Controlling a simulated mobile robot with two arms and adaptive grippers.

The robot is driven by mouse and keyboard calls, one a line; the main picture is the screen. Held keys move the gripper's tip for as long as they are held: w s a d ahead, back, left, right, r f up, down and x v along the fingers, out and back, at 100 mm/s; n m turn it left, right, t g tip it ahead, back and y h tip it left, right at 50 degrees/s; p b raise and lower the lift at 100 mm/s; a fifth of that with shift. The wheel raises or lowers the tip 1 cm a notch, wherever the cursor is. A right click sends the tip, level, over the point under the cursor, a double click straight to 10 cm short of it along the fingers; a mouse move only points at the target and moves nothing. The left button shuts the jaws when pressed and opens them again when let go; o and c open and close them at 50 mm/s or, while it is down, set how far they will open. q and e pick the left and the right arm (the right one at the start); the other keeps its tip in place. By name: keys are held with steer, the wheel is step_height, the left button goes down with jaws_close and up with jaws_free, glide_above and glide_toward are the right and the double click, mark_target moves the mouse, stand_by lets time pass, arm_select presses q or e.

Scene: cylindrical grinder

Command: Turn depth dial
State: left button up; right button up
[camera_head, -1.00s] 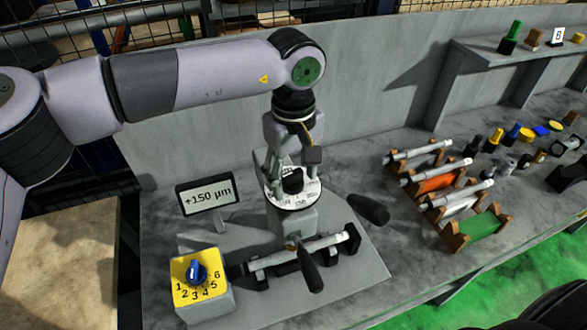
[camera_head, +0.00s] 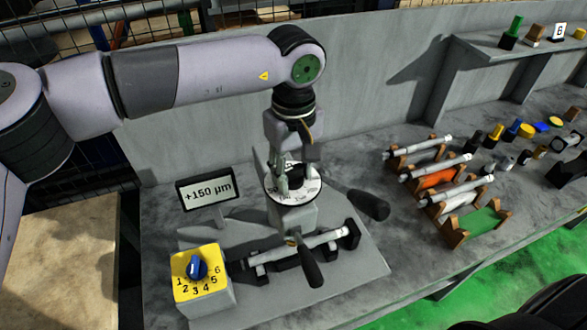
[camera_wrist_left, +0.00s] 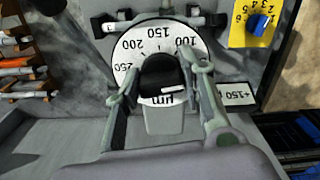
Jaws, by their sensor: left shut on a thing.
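The depth dial is a round white plate (camera_head: 284,195) with a black knob (camera_head: 297,176), on a grey block on the bench. In the left wrist view the dial face (camera_wrist_left: 128,62) carries 100, 150, 200 and 250, and the black knob (camera_wrist_left: 160,75) has a white line. My left gripper (camera_head: 294,172) points down over the dial. Its fingers stand on both sides of the knob and are shut on it. A small display (camera_head: 207,190) beside the dial reads +150 µm. My right gripper is not in view.
A yellow selector (camera_head: 201,269) with a blue knob and a held cylindrical bar (camera_head: 300,246) are in front of the dial. Dark handles (camera_head: 367,204) stick out near it. Racks with bars (camera_head: 465,200) stand to the right. A wall is behind.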

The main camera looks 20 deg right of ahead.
arm_select(q)
steer(key=shift+f+n+b, duration=0.2)
steer(key=shift+n+b, duration=0.3)
steer(key=shift+b, duration=0.35)
steer(key=n+b, duration=0.4)
steer(key=shift+d+b, duration=0.1)
steer(key=shift+b, duration=0.3)
steer(key=shift+w+n+b, duration=0.1)
steer(key=shift+n+b, duration=0.65)
steer(key=shift+n, duration=0.15)
steer(key=n+b, duration=0.2)
steer(key=n, duration=0.2)
steer(key=shift+b, duration=0.4)
steer(key=shift+w+r+n+b, duration=0.15)
steer(key=shift+n+b, duration=0.75)
steer(key=shift+n, duration=1.6)
steer(key=shift+r, duration=0.1)
steer(key=o, duration=1.1)
